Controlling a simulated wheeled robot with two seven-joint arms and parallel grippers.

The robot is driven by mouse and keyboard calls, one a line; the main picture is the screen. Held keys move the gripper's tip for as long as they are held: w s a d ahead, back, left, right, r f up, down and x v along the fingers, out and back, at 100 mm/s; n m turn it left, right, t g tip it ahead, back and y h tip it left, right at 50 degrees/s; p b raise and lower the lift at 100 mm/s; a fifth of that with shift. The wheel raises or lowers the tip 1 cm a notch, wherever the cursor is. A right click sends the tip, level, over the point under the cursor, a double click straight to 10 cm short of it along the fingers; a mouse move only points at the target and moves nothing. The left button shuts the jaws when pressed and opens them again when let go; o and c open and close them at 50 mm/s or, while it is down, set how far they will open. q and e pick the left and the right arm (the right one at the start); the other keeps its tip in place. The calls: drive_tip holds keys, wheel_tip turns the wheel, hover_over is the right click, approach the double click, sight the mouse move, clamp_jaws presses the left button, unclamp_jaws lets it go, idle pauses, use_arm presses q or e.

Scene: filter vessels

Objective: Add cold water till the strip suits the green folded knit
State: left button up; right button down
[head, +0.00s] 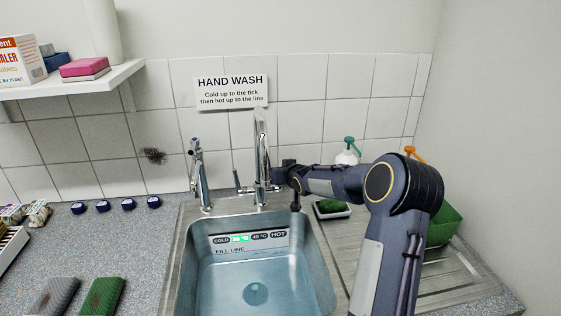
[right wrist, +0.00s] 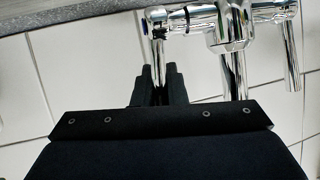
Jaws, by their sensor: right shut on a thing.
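The sink (head: 207,290) holds clear bluish water (head: 225,288). On its back wall is a temperature strip (head: 249,239) from COLD to HOT; the segment just right of COLD is lit green. The words FILL LINE sit below it. I cannot tell whether water is running. The green folded knit (head: 103,296) lies on the left counter. My right gripper (head: 280,177) is at the right side of the mixer tap (head: 261,160). In the right wrist view my right gripper (right wrist: 157,88) is shut on a chrome lever (right wrist: 158,48) with a blue mark at its pivot. My left gripper is out of view.
A grey folded knit (head: 56,296) lies beside the green one. A smaller tap (head: 199,175) stands left of the mixer. A sign (head: 231,91) hangs above.

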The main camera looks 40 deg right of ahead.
idle(0.3)
drive_tip(key=c, duration=1.5)
unclamp_jaws()
drive_tip(key=shift+s, duration=0.1)
drive_tip(key=v, duration=0.7)
drive_tip(key=shift+s+r, duration=0.2)
drive_tip(key=shift+s, duration=0.05)
